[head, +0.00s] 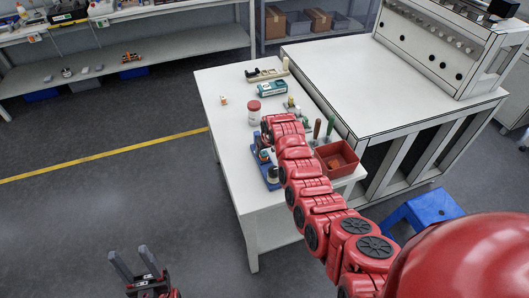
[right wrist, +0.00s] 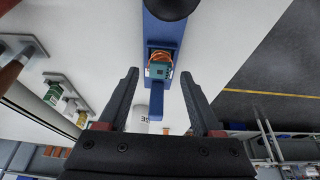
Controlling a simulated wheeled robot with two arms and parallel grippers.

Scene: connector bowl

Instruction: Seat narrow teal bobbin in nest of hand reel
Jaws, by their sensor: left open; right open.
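In the right wrist view a long blue holder (right wrist: 166,30) lies beyond my right gripper (right wrist: 160,74). A small teal block (right wrist: 158,70) with orange windings or wire sits in a recess of it. I cannot tell whether this is the narrow teal bobbin or whether the holder is the hand reel. My right gripper is open, with the teal block seen between its fingertips; contact is not visible. In the head view, part of a blue holder (head: 272,180) shows beside my right arm, which hides the right fingertips. My left gripper (head: 132,263) is open and empty over the floor.
On the white table (head: 228,135) stand a red-lidded jar (head: 254,114), a teal box (head: 272,89), a tape dispenser (head: 266,74), upright tools (head: 317,128) and a red bin (head: 339,155). A bench (head: 330,60) adjoins at right. A blue stool (head: 432,207) stands on the floor.

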